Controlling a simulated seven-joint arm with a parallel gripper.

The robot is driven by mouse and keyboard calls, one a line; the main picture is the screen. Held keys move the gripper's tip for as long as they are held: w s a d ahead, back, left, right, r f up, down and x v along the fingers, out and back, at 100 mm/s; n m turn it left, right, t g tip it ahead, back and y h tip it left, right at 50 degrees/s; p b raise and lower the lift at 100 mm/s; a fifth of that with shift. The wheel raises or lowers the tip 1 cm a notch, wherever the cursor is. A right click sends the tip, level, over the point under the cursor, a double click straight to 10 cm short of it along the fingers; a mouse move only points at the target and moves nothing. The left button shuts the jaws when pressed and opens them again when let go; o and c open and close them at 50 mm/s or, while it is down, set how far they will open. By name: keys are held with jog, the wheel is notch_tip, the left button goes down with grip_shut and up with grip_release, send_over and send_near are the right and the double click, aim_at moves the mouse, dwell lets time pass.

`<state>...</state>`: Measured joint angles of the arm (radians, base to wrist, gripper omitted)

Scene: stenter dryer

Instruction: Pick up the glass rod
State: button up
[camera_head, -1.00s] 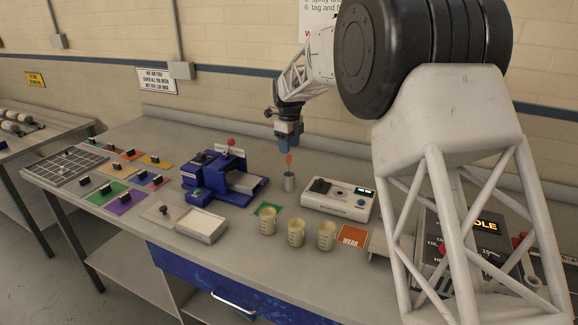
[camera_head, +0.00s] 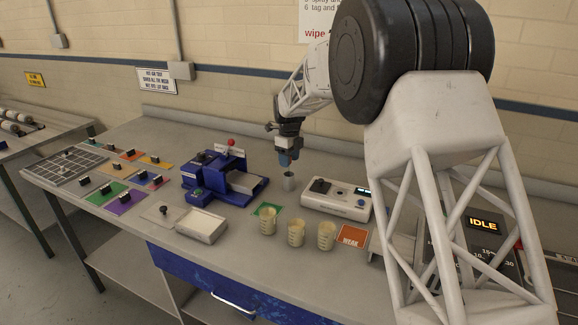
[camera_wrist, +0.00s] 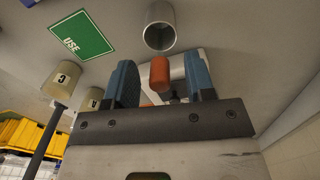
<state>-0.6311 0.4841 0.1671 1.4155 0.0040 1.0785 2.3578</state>
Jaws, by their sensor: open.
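The glass rod's orange end (camera_wrist: 160,73) shows between my gripper's two blue fingers in the wrist view, with gaps on both sides. The clear shaft is hard to make out. Just beyond it is the round mouth of a grey metal cup (camera_wrist: 160,27), which also stands on the bench in the head view (camera_head: 289,182). My gripper (camera_head: 287,160) is open and points down just above this cup; it also shows in the wrist view (camera_wrist: 161,80). In the head view the fingers hide the orange end.
A white instrument (camera_head: 338,200) stands right of the cup and a blue machine (camera_head: 222,178) left of it. Several beige beakers (camera_head: 296,232), a green card (camera_head: 267,209) and an orange card (camera_head: 351,236) are in front. A white tray (camera_head: 203,226) lies front left.

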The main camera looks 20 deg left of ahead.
jog(key=shift+f, duration=0.95)
grip_shut()
jog(key=shift+r, duration=0.1)
jog(key=shift+r, duration=4.95)
